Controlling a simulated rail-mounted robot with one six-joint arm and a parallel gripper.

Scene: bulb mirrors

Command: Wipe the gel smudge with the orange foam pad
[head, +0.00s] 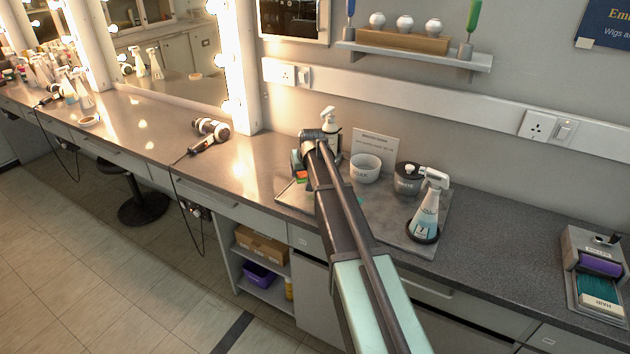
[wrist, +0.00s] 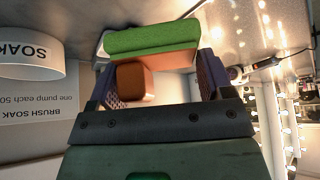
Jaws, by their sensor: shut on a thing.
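My gripper (wrist: 158,75) is shut in the wrist view, with an orange-brown block, the orange foam pad (wrist: 133,83), between its fingers. A wider green block (wrist: 152,40) lies across the fingertips beside the orange one; I cannot tell whether the two are joined. In the head view my gripper (head: 300,168) is low over the left part of a grey mat (head: 395,232), with a bit of orange and green showing below it. My arm hides part of the mat.
A white SOAK bowl (head: 364,169), a dark lidded jar (head: 408,179) and a spray bottle (head: 426,212) stand right of my gripper. Another bottle (head: 331,130) and a sign (head: 375,147) stand behind. A hairdryer (head: 211,129) lies left. The counter between it and the mat is clear.

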